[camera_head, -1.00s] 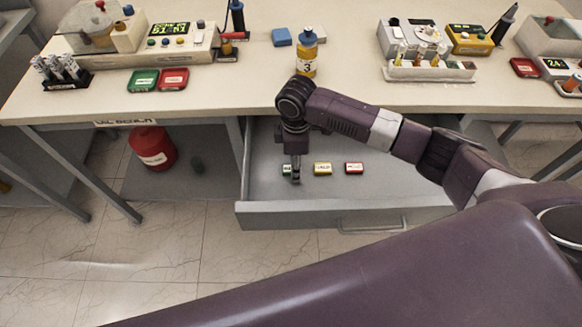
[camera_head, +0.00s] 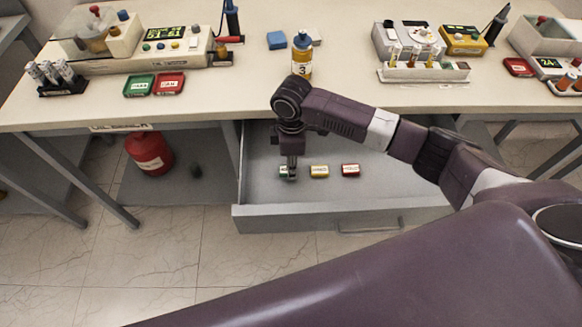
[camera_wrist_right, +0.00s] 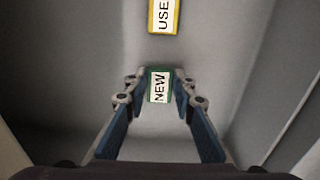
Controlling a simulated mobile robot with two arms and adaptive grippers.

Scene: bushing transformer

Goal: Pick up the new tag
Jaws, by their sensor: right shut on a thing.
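The new tag is a small green block with a white label reading NEW. It shows between the fingertips in the right wrist view (camera_wrist_right: 159,86) and at the left of the row in the head view (camera_head: 283,171). My right gripper (camera_head: 288,174) points down into the open drawer (camera_head: 345,216). Its two fingers (camera_wrist_right: 159,88) are shut on the tag, one on each side. Whether the tag touches the drawer floor I cannot tell. My left gripper is not in view.
A yellow tag (camera_head: 319,171) and a red tag (camera_head: 351,170) lie to the right in the drawer. The yellow one, partly cut off, shows above in the wrist view (camera_wrist_right: 164,14). A bottle marked 3 (camera_head: 302,62) stands on the bench (camera_head: 210,98) behind my wrist.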

